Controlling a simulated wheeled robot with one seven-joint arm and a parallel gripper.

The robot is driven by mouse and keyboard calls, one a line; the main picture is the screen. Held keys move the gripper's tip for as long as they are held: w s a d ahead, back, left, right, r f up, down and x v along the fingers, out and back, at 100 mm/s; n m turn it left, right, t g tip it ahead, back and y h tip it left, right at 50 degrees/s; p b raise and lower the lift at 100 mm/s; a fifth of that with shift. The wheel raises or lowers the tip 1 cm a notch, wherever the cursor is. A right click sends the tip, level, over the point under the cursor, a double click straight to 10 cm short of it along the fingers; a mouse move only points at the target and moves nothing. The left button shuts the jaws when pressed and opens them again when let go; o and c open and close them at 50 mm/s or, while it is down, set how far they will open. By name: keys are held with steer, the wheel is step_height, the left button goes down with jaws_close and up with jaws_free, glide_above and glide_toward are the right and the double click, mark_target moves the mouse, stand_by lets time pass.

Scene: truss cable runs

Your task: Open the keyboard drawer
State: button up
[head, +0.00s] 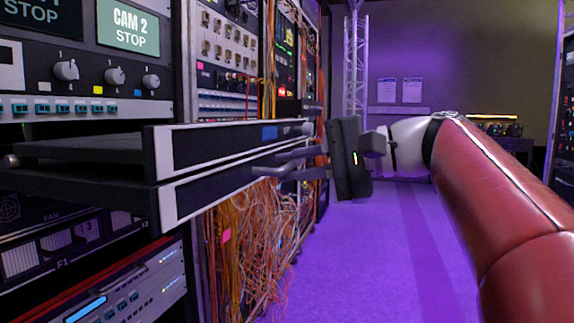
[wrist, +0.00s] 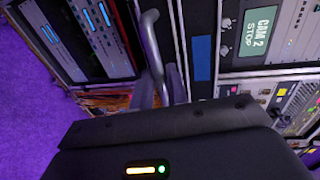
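Two stacked black drawer fronts with silver edges stand out from the rack in the head view. The upper front (head: 215,143) carries a blue label, and the lower front (head: 210,190) sits right below it. Which one is the keyboard drawer, I cannot tell for sure. My gripper (head: 262,163) reaches in from the right with its two fingers at these fronts. In the wrist view a curved grey handle (wrist: 150,38) runs down between the fingers (wrist: 160,88), which appear closed around it. The fingers hide part of the handle.
The rack holds a CAM 2 STOP panel (head: 132,27) with knobs above the drawers and blue-lit units (head: 110,295) below. Loose orange cables (head: 255,235) hang behind and below the fronts. Purple floor (head: 370,260) lies open to the right, with a truss (head: 356,65) beyond.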

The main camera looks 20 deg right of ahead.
steer(key=p+v, duration=0.1)
steer(key=v, duration=0.6)
stand_by(0.3)
steer(key=s+a+f+n+g+h+p, duration=0.15)
steer(key=a+f, duration=0.25)
steer(key=f, duration=0.4)
steer(key=s+a+f+m+g+h+p, duration=0.1)
steer(key=a+f+g+h+p, duration=0.2)
steer(key=f, duration=0.5)
steer(key=s+f+n+h, duration=0.3)
steer(key=f+h, duration=0.1)
steer(key=f, duration=0.3)
steer(key=s+a+f+n+h, duration=0.1)
steer(key=s+f+n+h, duration=0.2)
steer(key=f, duration=0.5)
steer(key=shift+s+a+f+n+h+p, duration=0.2)
steer(key=shift+s+a+n+h+p, duration=0.1)
steer(key=shift+n+h+p, duration=0.2)
